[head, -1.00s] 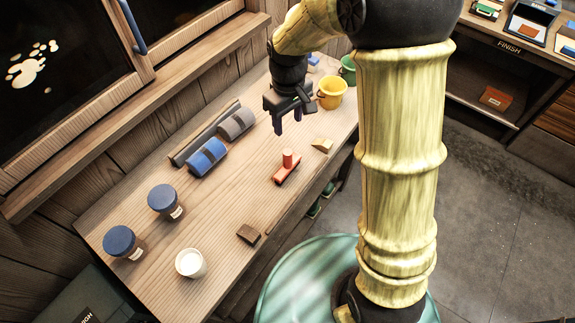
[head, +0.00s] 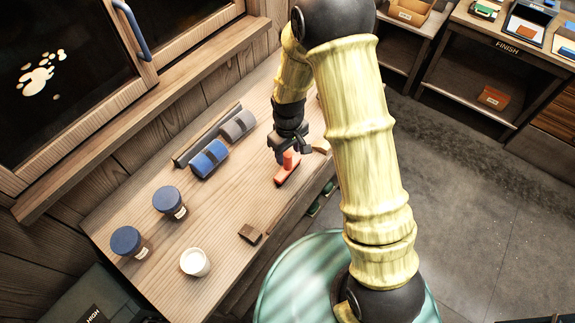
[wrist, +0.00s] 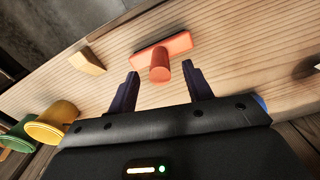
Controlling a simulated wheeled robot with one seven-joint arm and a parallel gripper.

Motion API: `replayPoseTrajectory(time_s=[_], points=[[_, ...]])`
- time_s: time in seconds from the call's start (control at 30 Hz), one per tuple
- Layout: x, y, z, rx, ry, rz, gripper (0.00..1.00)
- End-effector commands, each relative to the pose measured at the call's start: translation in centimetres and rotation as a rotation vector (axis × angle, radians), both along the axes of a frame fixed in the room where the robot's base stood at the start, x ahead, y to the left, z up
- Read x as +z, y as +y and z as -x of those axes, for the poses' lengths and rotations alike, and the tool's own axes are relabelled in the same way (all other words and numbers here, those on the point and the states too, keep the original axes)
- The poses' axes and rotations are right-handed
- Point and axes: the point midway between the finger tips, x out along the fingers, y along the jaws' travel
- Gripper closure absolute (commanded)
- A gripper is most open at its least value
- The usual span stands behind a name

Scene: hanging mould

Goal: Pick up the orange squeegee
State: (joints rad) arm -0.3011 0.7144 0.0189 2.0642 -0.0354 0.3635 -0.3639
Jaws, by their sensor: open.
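The orange squeegee (head: 287,170) lies on the wooden bench with its round handle standing up from a flat bar. In the wrist view the squeegee (wrist: 160,68) is just beyond my fingertips, its handle pointing toward the space between them. My gripper (head: 284,152) is over the bench at the squeegee's far end, close to the handle. In the wrist view my gripper (wrist: 163,82) has its two dark fingers apart, with nothing held between them. I cannot tell from the head view whether a finger touches the handle.
A yellow wedge (wrist: 87,61), a yellow bucket (wrist: 56,122) and a green bucket (wrist: 20,136) stand to one side. Two blue-lidded jars, a white cup (head: 195,262) and a brown block (head: 250,234) are nearer.

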Motion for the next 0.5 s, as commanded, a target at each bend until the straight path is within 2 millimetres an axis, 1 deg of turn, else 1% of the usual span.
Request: replayPoseTrajectory(time_s=[0.3,0.5], points=[[-0.1,0.0,0.0,0.000,0.001,0.001,0.50],[-1.3,0.0,-0.1,0.000,0.003,0.001,0.50]])
